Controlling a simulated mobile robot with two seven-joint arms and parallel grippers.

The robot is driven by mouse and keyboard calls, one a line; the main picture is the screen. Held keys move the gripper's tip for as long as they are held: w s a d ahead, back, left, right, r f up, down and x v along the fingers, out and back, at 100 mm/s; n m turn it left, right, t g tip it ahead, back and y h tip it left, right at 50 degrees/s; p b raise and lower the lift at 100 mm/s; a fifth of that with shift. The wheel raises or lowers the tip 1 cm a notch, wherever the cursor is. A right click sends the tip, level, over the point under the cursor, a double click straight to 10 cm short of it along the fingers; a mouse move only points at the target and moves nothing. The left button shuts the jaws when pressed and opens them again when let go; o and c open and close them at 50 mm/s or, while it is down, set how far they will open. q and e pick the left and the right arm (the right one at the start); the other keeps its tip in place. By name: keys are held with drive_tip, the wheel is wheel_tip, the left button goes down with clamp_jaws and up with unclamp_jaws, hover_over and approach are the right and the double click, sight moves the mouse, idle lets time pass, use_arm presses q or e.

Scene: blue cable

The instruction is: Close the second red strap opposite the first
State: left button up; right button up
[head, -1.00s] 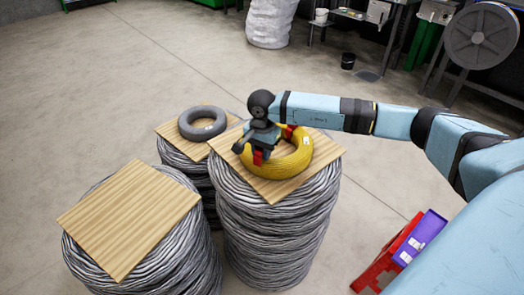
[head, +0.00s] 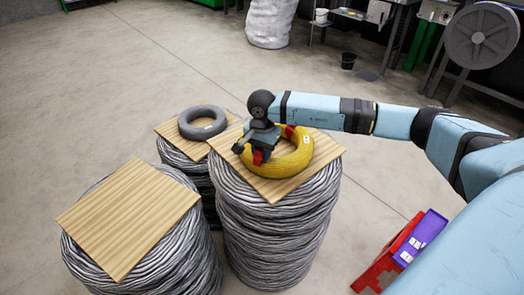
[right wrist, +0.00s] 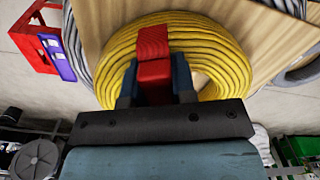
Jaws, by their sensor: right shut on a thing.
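A yellow cable coil (head: 292,160) lies flat on a wooden board (head: 275,190) on top of the middle cable stack. One red strap (head: 289,131) shows at the coil's far side, partly behind my arm. Another red strap (head: 258,157) is at its near left side, under my right gripper (head: 260,150). In the right wrist view this strap (right wrist: 153,42) crosses over the yellow coil (right wrist: 205,50). My right gripper (right wrist: 155,85) is shut on it, with its dark fingers on both sides. The strap's underside is hidden. My left gripper is not in view.
A grey ring-shaped coil (head: 202,122) lies on a board behind, to the left. A bare board (head: 128,215) tops the front-left stack. Red and purple boxes (head: 400,250) stand on the floor at right. Open floor lies left and behind.

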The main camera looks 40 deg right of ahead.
drive_tip(key=shift+f, duration=0.15)
idle(0.4)
drive_tip(key=o, duration=1.1)
drive_tip(key=shift+r+p, duration=1.45)
drive_tip(key=shift+r, duration=2.1)
